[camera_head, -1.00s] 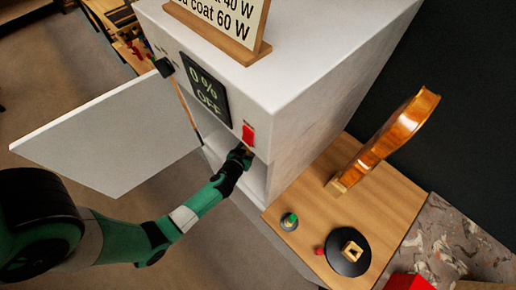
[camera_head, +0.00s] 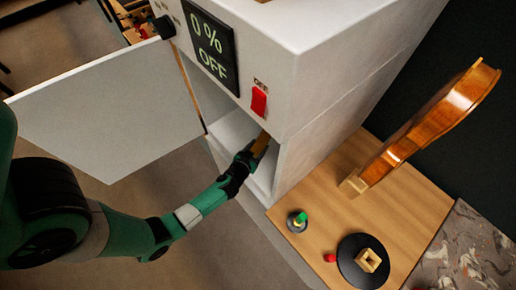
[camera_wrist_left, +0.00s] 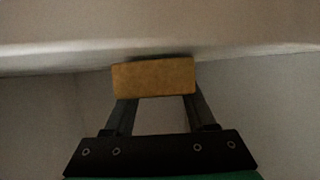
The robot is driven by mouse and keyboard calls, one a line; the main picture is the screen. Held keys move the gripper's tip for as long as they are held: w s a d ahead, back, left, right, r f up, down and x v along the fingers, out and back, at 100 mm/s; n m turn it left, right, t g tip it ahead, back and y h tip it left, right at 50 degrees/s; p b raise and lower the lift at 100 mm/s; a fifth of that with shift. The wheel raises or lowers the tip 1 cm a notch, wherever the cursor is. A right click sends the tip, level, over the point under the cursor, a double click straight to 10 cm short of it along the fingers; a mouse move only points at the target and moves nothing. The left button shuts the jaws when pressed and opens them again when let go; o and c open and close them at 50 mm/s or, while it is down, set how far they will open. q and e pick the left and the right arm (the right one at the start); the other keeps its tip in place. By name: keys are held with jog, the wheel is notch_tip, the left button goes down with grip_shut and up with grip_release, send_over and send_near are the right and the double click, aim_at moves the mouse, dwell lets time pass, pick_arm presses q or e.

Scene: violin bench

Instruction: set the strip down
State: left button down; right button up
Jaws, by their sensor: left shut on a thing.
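The strip (camera_head: 261,145) is a small yellow-brown piece at the opening of the white cabinet (camera_head: 335,95). My left gripper (camera_head: 250,158) is shut on it, just below the red switch. In the left wrist view the strip (camera_wrist_left: 153,77) shows as a tan block between the two fingertips (camera_wrist_left: 155,100), with pale cabinet walls around it. I cannot tell whether it touches the cabinet floor. My right gripper is not in view.
The cabinet door (camera_head: 108,108) stands open to the left. The panel (camera_head: 208,42) reads 0 % OFF, above the red switch (camera_head: 259,101). To the right, a wooden table (camera_head: 330,222) bears a violin body (camera_head: 430,122), a black disc (camera_head: 350,268) and a small green-topped item (camera_head: 299,219).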

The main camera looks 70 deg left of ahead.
pick_arm(q)
jog(key=shift+c, duration=1.1)
grip_release()
jog(key=shift+f, duration=0.15)
jog(key=p+v, duration=0.5)
jog(key=v, duration=0.7)
jog(key=shift+r, duration=0.2)
